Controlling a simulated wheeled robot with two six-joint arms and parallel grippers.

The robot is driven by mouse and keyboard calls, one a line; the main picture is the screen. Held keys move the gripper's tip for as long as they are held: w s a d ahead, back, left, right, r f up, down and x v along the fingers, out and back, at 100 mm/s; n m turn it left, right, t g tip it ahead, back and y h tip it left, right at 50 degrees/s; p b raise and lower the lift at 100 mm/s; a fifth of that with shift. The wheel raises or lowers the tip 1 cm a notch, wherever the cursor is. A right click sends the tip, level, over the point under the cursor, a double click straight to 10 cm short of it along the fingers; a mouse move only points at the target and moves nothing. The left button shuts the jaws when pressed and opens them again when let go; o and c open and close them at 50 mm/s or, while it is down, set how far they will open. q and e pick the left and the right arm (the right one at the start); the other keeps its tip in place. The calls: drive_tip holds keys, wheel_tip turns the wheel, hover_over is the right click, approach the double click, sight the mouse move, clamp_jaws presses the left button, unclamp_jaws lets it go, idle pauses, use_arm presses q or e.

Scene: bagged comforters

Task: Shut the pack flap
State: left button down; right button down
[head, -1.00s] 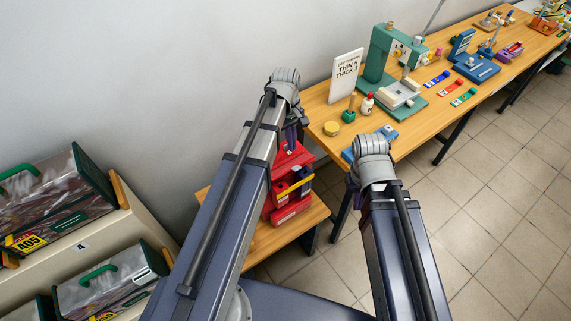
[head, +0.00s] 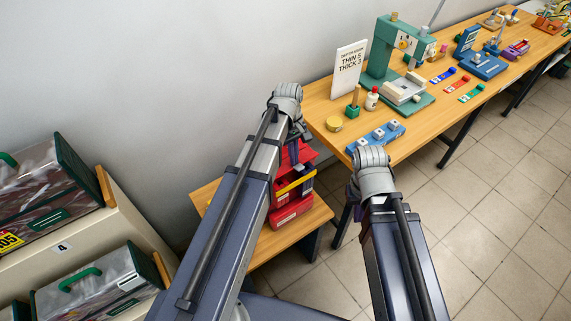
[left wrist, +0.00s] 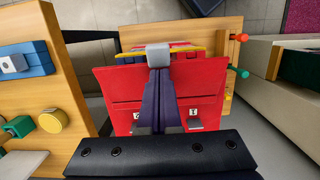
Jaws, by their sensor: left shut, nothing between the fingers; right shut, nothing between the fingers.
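The red pack (head: 293,208) stands on a low wooden bench, with a yellow bar (head: 296,184) across it and dark blue contents or parts under the bar. Its red flap (head: 303,155) looks raised above the bar. In the left wrist view the red flap (left wrist: 115,85) fills the middle, with two small metal latches (left wrist: 137,115) near its lower edge. My left gripper (left wrist: 158,56) is shut and empty, its fingers in front of the flap; I cannot tell whether they touch. In the head view it (head: 299,132) is partly hidden by its wrist.
The long wooden table (head: 330,112) at the right carries a blue block (head: 376,136), a green press (head: 388,55) and a sign (head: 348,70). Shelves with bagged comforters (head: 95,282) stand at the left. Tiled floor lies open at the lower right.

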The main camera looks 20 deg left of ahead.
use_arm(q)
drive_tip(key=shift+s+d+f, duration=0.25)
drive_tip(key=shift+d+f, duration=0.05)
drive_tip(key=shift+f, duration=0.1)
drive_tip(key=shift+r, duration=0.15)
use_arm(e)
drive_tip(key=shift+a+f, duration=0.1)
drive_tip(key=shift+f, duration=0.15)
use_arm(q)
drive_tip(key=shift+s+d+f+b, duration=0.1)
drive_tip(key=shift+f+b, duration=0.45)
drive_tip(key=shift+f, duration=0.05)
drive_tip(key=shift+r, duration=0.1)
use_arm(e)
drive_tip(key=shift+f, duration=0.5)
